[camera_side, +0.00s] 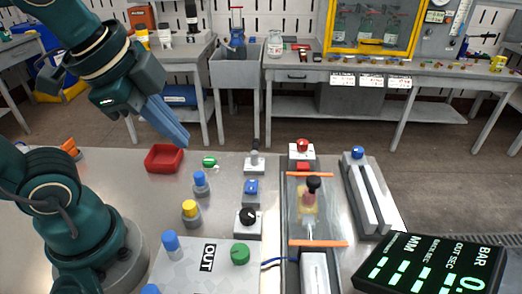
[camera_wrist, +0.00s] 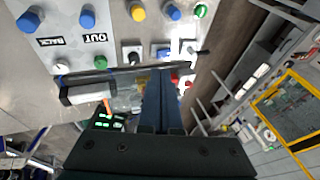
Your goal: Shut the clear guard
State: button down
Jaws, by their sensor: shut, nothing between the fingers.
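The clear guard (camera_side: 298,222) is a see-through panel with orange strips at its far and near ends, at the narrow conveyor station right of centre in the side view. A yellowish part and a dark knob (camera_side: 312,185) show at its middle. Part of the guard (camera_wrist: 128,92) shows in the wrist view, where my fingers hide some of it. I cannot tell how far shut it is. My gripper (camera_side: 182,138) is shut and empty, high above the table and left of the guard, apart from it. Its fingers also show in the wrist view (camera_wrist: 160,85).
A red button box (camera_side: 302,149) stands at the guard's far end. Left of it are a black dial (camera_side: 248,219), a blue button (camera_side: 251,188) and a lever switch (camera_side: 255,160). A red tray (camera_side: 164,158) lies farther left. A dark display (camera_side: 430,264) stands front right.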

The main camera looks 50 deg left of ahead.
jog(key=w+d+r+m+g, duration=0.1)
jog(key=w+d+r+m, duration=0.2)
jog(key=d+m, duration=0.55)
jog(key=w+d+r+m+g, duration=0.15)
jog(key=w+d+m, duration=0.25)
jog(key=m, duration=1.1)
send_near(309, 198)
jog(key=shift+t+y, duration=0.35)
jog(key=shift+y, duration=0.05)
jog(key=s+f, duration=0.1)
jog(key=s+d+f, duration=0.1)
jog(key=s+f, duration=0.1)
jog(key=shift+s+d+f, duration=0.1)
jog(key=shift+f, duration=0.1)
jog(key=w, duration=0.2)
jog(key=w+f, duration=0.1)
jog(key=shift+a, duration=0.4)
jog(key=shift+w+a, duration=0.15)
jog(key=shift+w, duration=0.35)
jog(key=w+a, duration=0.7)
